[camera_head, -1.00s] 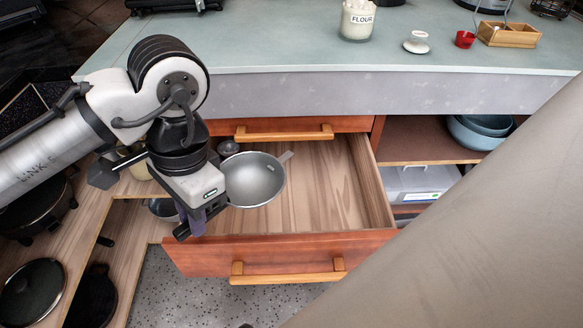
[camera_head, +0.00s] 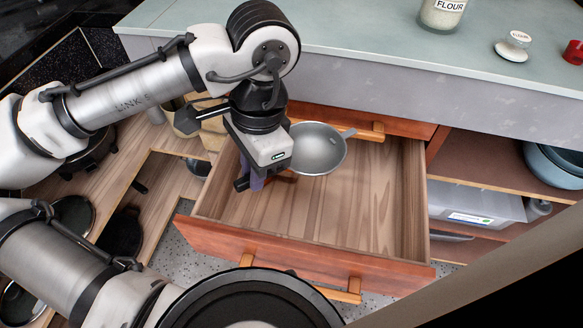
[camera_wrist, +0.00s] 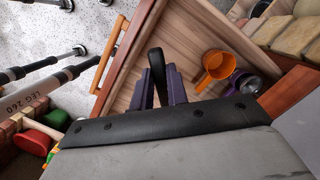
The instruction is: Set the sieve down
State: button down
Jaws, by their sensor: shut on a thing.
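The sieve (camera_head: 318,150) is a grey round bowl with a small lug at its far right rim. In the head view it is over the back left part of the open wooden drawer (camera_head: 375,215), near the drawer's back. Whether it touches the drawer cannot be told. My gripper (camera_head: 250,182) is left of the bowl, shut on the sieve's handle. In the wrist view a dark handle (camera_wrist: 156,62) stands between the purple-grey fingers of my gripper (camera_wrist: 160,92). The bowl is not seen in the wrist view.
In the wrist view an orange cup with a handle (camera_wrist: 216,68) and a purple-rimmed round thing (camera_wrist: 246,86) lie in the drawer. The drawer's middle and right look clear. A counter (camera_head: 390,55) with a flour jar (camera_head: 441,14) stands behind; open shelves (camera_head: 490,170) are at right.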

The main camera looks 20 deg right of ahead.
notch_tip(320, 180, down, 11)
jog(key=b, duration=0.3)
jog(key=w+d, duration=0.4)
jog(key=w, duration=0.2)
jog(key=shift+w+d+f+b, duration=0.25)
jog(key=shift+w+b, duration=0.05)
jog(key=shift+b, duration=0.05)
jog(key=shift+f, duration=0.6)
jog(key=c, duration=1.4)
grip_release()
notch_tip(320, 180, up, 13)
jog(key=p, duration=0.3)
send_over(300, 158)
jog(key=w+a, duration=0.3)
jog(key=w, duration=0.1)
jog(key=shift+d, duration=0.2)
